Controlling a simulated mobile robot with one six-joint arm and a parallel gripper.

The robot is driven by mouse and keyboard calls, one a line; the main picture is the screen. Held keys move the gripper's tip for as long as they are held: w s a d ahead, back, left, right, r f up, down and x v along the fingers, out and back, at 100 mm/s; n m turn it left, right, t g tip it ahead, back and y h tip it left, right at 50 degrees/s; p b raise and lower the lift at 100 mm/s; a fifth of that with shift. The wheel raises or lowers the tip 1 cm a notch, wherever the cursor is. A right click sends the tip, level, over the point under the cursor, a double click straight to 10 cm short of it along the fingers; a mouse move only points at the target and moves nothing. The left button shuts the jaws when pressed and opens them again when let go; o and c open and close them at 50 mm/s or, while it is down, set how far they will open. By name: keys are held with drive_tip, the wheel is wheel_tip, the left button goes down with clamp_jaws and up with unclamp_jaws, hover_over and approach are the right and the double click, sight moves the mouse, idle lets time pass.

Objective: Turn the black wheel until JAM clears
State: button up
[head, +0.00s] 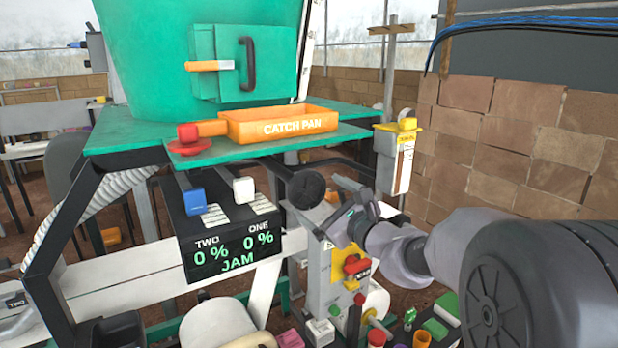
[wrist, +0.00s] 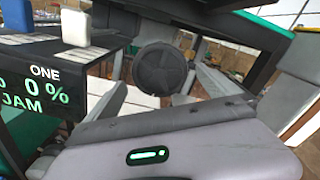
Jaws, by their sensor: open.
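The black wheel (head: 306,189) is a round dark disc under the green table's front edge, right of the display box. In the wrist view the black wheel (wrist: 160,69) faces me, in line with the space between my fingers. My gripper (head: 338,210) is open and empty, just right of the wheel in the head view. In the wrist view my gripper (wrist: 158,88) has a finger on either side of the wheel's outline; I cannot tell whether either touches it. The display (head: 236,245) reads TWO 0 %, ONE 0 % and JAM in green.
A blue knob (head: 195,202) and a white knob (head: 244,190) sit on levers above the display. An orange catch pan (head: 282,124) and a red knob (head: 188,133) are on the green table. A yellow-topped post box (head: 396,155) stands right of it, before a brick wall (head: 520,140).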

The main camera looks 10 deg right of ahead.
sight(310, 191)
drive_tip(key=shift+f, duration=0.15)
drive_tip(key=shift+x, duration=2)
drive_tip(key=shift+c, duration=0.4)
drive_tip(key=c, duration=1.1)
drive_tip(key=o, duration=1.2)
drive_tip(key=shift+s, duration=0.1)
